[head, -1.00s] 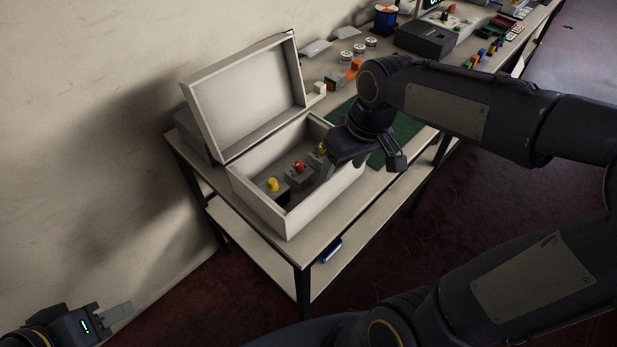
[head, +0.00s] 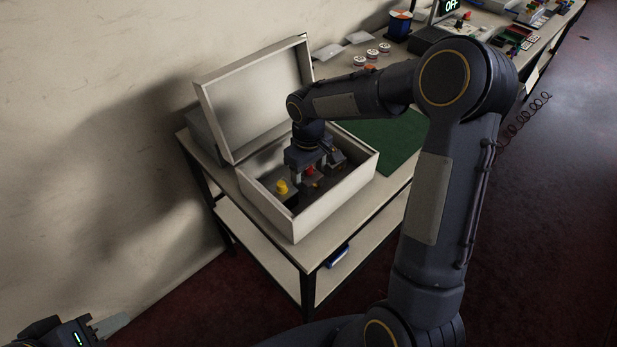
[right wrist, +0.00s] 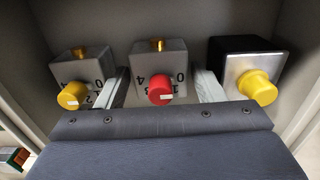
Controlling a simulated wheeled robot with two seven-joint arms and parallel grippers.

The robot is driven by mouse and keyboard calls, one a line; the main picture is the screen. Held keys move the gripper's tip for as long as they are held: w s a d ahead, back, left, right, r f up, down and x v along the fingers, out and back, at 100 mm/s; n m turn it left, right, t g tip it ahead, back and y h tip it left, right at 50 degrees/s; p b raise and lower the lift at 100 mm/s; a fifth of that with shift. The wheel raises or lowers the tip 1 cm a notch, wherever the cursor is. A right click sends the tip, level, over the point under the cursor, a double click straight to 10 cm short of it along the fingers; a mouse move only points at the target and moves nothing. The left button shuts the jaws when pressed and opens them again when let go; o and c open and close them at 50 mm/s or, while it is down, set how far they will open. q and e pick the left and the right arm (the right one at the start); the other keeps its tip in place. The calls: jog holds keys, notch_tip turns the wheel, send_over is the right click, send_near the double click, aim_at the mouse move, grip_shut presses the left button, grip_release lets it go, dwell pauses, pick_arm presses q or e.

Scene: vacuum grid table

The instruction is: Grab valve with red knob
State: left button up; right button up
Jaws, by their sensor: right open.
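The valve with the red knob (right wrist: 160,88) is a grey block with numbers on its face. In the right wrist view it stands between two other valves inside the box, and its knob also shows in the head view (head: 309,170). My right gripper (right wrist: 160,88) is open, with one finger on each side of the red-knob valve; whether the fingers touch it I cannot tell. In the head view my right gripper (head: 312,172) reaches down into the open box (head: 318,218). My left gripper (head: 108,326) is at the lower left, away from the table; its jaws are unclear.
A yellow-knob valve (right wrist: 72,95) stands left of the red one. Another yellow-knob valve (right wrist: 258,86) with a black body stands to the right. The box walls are close around them, and its raised lid (head: 258,95) stands behind. A green mat (head: 385,140) lies beside the box.

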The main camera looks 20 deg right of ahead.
jog(key=shift+f, duration=0.85)
jog(key=shift+c, duration=0.4)
jog(key=c, duration=0.8)
jog(key=shift+o, duration=0.2)
jog(key=shift+r, duration=0.1)
